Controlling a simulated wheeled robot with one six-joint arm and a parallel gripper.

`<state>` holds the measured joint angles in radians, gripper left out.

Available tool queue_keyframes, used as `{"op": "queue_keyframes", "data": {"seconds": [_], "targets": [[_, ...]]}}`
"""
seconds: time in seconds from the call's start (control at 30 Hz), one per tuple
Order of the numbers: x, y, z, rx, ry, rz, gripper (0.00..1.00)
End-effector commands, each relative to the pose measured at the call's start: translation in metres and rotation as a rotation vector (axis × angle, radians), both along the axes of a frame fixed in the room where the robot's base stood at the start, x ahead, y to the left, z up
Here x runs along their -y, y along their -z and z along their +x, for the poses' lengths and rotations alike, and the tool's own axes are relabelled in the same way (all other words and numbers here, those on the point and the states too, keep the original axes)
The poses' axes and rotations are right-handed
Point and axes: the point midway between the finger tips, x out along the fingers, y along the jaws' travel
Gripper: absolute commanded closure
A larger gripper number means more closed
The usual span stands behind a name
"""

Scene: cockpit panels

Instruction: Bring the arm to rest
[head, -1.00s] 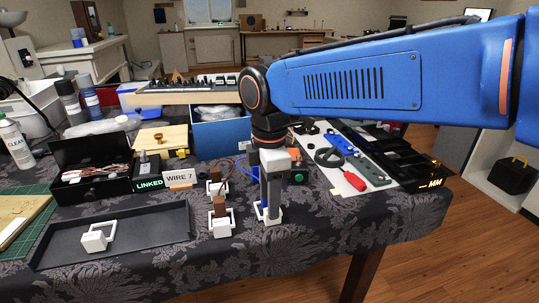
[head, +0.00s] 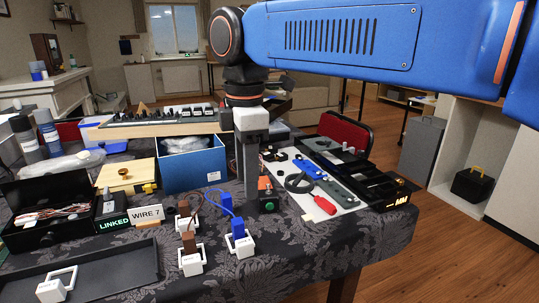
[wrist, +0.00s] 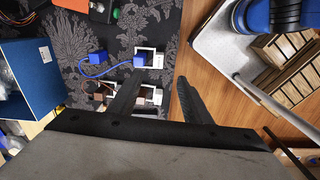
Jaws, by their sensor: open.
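My blue arm (head: 340,38) reaches across the upper right of the head view. My gripper (head: 250,208) hangs from it, fingers pointing down, above or behind a blue plug in a white-framed block (head: 239,240). I cannot tell its exact height. In the wrist view my gripper (wrist: 152,88) has its two dark fingers spread with nothing held between them. The blue plugs (wrist: 143,57) with their blue wire and the brown plugs (wrist: 147,92) show beyond the fingers, apart from them as far as I can tell.
A blue box (head: 193,165) stands left of my gripper. A white board with tools (head: 318,185) and a black organizer (head: 385,188) lie to its right. A "WIRE 7" sign (head: 147,216) and black tray (head: 110,275) are left. Open floor (head: 450,255) lies right of the table.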

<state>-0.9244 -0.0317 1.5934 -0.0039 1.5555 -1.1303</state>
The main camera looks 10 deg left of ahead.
Motion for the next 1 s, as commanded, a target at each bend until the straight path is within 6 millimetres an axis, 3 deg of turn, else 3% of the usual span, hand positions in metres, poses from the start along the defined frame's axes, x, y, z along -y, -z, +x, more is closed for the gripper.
{"op": "queue_keyframes", "data": {"seconds": [0.23,0.47,0.7,1.0], "targets": [[0.098,0.017,0.022,0.038,0.356,0.059,0.56],[0.189,0.044,0.022,0.075,0.72,0.123,0.56],[0.273,0.081,0.002,0.116,1.097,0.198,0.56],[0.357,0.14,-0.041,0.17,1.562,0.302,0.56]]}}
